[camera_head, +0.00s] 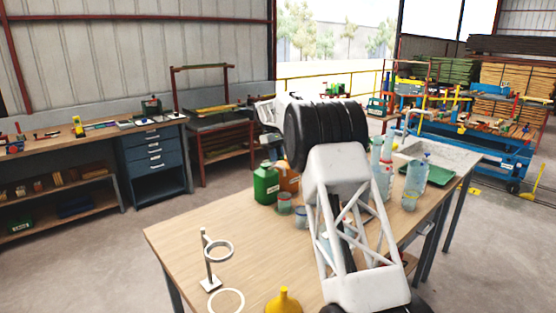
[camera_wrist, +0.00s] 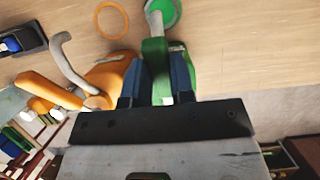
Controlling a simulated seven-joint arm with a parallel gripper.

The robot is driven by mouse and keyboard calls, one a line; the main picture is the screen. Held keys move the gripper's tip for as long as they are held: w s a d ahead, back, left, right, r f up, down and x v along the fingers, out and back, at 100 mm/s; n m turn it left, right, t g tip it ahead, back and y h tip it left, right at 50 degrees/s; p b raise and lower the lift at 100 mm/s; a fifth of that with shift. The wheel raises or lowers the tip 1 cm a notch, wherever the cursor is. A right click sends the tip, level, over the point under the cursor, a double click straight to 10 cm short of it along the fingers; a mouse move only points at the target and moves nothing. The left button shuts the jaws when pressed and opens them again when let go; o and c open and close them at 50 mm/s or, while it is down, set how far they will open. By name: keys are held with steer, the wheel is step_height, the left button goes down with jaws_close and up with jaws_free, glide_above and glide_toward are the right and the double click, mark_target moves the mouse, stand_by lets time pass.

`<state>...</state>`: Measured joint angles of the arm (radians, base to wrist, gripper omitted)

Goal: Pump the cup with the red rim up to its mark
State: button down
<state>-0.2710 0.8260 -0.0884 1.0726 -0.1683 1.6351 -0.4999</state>
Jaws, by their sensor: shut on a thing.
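My gripper (camera_wrist: 157,78) is shut on the upper part of a green pump bottle (camera_wrist: 157,52), whose body shows in the head view (camera_head: 266,185). A grey spout reaches from it over a green-rimmed round cup (camera_wrist: 165,9). An orange bottle (camera_wrist: 108,76) with a grey curved spout stands beside it in the wrist view. An orange-red ring (camera_wrist: 112,19) lies near that spout; I cannot tell whether it is the red cup rim. Small clear cups (camera_head: 284,204) (camera_head: 300,218) stand before the bottles in the head view. Their rims and marks are too small to read.
A ring stand (camera_head: 209,262), a white ring (camera_head: 226,301) and a yellow funnel (camera_head: 283,301) are on the near table. Several clear bottles (camera_head: 416,172), another cup (camera_head: 409,200) and a green tray (camera_head: 438,175) stand right. The table's left part is mostly clear.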

steer(key=shift+w+a+r+g+h, duration=0.15)
steer(key=shift+w+r+g+h, duration=0.05)
steer(key=shift+r+g+h, duration=0.1)
steer(key=c, duration=1)
jaws_free()
steer(key=shift+o, duration=0.2)
steer(key=v, duration=0.7)
steer(key=shift+r, duration=0.35)
steer(key=shift+w+a, duration=0.1)
steer(key=shift+a, duration=0.05)
